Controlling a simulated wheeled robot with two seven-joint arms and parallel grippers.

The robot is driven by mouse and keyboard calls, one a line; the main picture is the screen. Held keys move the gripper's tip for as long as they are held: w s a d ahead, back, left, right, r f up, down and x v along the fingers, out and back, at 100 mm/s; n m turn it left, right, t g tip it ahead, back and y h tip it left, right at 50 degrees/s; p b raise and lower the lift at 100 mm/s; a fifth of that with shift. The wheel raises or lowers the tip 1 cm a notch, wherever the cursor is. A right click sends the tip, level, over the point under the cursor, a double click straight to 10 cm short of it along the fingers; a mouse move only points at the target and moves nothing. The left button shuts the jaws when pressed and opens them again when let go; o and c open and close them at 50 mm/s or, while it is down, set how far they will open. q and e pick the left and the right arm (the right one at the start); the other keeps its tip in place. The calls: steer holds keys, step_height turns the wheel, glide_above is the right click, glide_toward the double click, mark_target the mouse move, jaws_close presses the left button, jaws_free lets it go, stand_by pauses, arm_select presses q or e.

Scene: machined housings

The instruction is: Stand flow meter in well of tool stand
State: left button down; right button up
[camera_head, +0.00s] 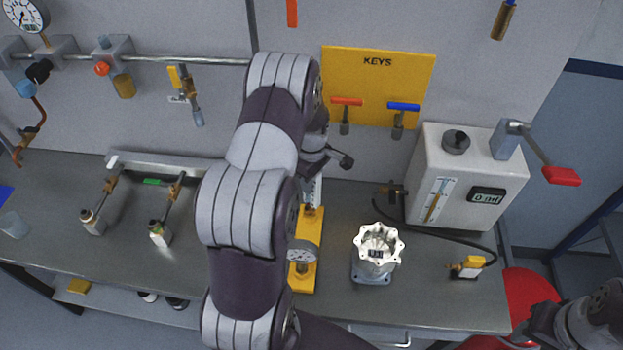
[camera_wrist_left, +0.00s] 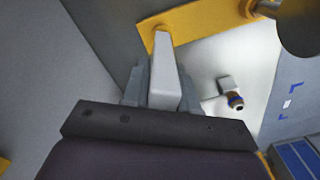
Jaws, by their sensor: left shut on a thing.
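My left gripper (camera_head: 322,160) is above the bench's middle, partly hidden behind my left arm. Just below it a narrow upright piece with white scale marks (camera_head: 313,190) shows; it looks like the flow meter, though most of it is hidden. In the left wrist view, the left fingers (camera_wrist_left: 165,82) are shut around a pale grey tapered piece (camera_wrist_left: 165,70). A yellow stand (camera_head: 306,275) with a round gauge is directly below; I cannot tell whether it is the tool stand, and no well is clear. My right gripper (camera_head: 535,335) is at the lower right, its fingers unclear.
A bright notched housing (camera_head: 378,248) stands right of the yellow stand. Behind it are a white box (camera_head: 465,185) with a red lever and a dark hose. Two small fittings (camera_head: 160,234) stand on the left. The yellow KEYS board (camera_head: 378,85) hangs behind.

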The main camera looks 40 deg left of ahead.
arm_select(q)
steer(key=shift+f+b, duration=0.6)
steer(key=shift+f, duration=0.4)
steer(key=c, duration=0.8)
jaws_free()
step_height(320, 180, up, 12)
steer(key=b, duration=0.3)
steer(key=shift+r, duration=0.4)
